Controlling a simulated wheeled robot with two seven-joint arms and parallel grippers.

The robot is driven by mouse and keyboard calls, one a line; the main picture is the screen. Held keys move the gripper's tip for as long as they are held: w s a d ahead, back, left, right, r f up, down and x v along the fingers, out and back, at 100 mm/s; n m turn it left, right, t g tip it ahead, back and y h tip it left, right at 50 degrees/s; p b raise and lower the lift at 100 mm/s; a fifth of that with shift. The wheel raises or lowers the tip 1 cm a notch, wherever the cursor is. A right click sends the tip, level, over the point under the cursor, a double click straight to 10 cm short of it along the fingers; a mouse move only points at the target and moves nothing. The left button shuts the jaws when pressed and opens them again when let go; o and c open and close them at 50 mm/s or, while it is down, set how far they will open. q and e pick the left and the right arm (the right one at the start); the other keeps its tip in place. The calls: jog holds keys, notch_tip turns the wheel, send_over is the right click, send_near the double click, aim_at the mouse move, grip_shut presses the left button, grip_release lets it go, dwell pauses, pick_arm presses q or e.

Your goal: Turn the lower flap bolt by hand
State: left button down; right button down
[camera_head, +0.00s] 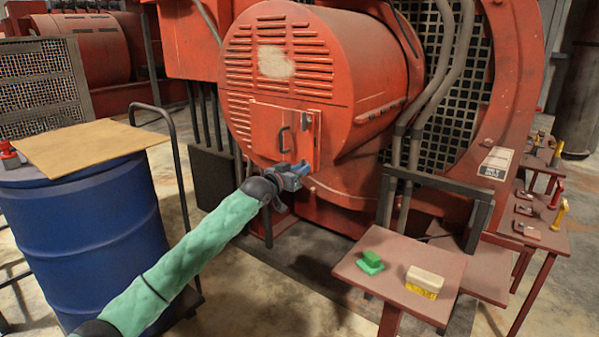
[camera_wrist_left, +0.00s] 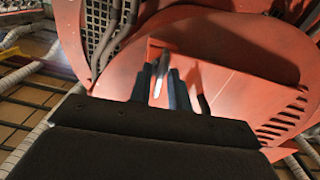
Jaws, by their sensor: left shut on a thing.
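A red flap (camera_head: 285,133) with a dark handle (camera_head: 282,139) sits low on the end of the round red engine housing (camera_head: 292,65). My left gripper (camera_head: 297,172) is at the lower edge of the flap, near its right corner. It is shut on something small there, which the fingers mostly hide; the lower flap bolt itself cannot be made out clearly. In the left wrist view the two fingers (camera_wrist_left: 172,90) stand against the red flap, with a pale, shiny piece close to them. My right gripper is not in view.
A blue drum (camera_head: 85,225) with a tan board (camera_head: 88,144) stands at the left beside a dark rail. A small red table (camera_head: 352,268) at front right holds a green block (camera_head: 371,260) and a cream-and-yellow brush (camera_head: 424,281). More small tables with tools stand at far right.

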pick_arm(q)
jog(key=shift+d+f+m, duration=0.1)
jog(key=shift+f+m, duration=0.1)
jog(key=shift+m, duration=0.2)
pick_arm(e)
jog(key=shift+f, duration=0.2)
